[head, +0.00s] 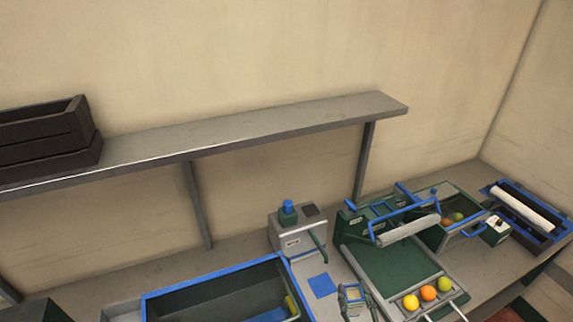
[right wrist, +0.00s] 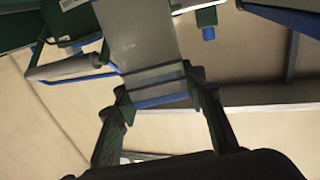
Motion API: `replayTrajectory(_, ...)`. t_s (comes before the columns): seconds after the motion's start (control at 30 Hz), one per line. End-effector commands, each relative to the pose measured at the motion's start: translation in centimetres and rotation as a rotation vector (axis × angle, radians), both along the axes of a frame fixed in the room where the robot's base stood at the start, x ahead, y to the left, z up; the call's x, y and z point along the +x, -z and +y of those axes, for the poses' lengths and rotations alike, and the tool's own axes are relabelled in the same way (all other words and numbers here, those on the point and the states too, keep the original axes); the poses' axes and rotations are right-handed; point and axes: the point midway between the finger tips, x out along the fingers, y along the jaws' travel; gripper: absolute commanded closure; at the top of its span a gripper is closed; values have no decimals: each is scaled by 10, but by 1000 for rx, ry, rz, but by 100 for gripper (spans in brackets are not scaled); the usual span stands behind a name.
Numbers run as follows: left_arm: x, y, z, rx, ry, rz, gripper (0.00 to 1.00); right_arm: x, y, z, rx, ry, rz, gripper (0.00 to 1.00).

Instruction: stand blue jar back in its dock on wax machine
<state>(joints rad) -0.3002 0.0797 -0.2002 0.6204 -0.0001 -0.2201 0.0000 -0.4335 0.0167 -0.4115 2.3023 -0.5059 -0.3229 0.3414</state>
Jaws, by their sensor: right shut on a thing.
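The wax machine (head: 297,241) is a pale grey box on the worktop, with a dark patch on top. A small blue jar (head: 288,204) stands upright in a dark green collar on its top left. It also shows upside down in the right wrist view (right wrist: 208,33). My right gripper (head: 353,294) is at the front, right of the machine and well apart from the jar. In the right wrist view its fingers (right wrist: 158,90) are shut on a pale grey piece with blue edging; what it is cannot be told clearly. My left gripper is not in view.
A blue-rimmed dark bin (head: 212,274) is at front left, with a blue square (head: 322,285) beside it. A green roller machine (head: 385,262) with several fruits stands at right. A shelf (head: 250,125) with a dark crate (head: 45,135) runs above.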

Motion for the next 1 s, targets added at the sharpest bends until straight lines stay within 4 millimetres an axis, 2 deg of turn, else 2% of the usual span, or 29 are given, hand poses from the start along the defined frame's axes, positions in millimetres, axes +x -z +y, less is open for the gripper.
replayTrajectory(0.03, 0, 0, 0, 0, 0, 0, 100, -2, -11, -5, 8, 34, -2, 96)
replayTrajectory(0.13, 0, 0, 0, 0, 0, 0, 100, -5, -21, -13, 11, 80, 4, 96)
replayTrajectory(0.37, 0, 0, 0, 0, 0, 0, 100, -7, -25, -16, 8, 94, 7, 96)
replayTrajectory(0.7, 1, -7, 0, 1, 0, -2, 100, 3, -3, 2, -4, -115, -10, 96)
replayTrajectory(1.0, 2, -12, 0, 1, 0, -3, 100, 8, 15, -3, 3, -264, 5, 96)
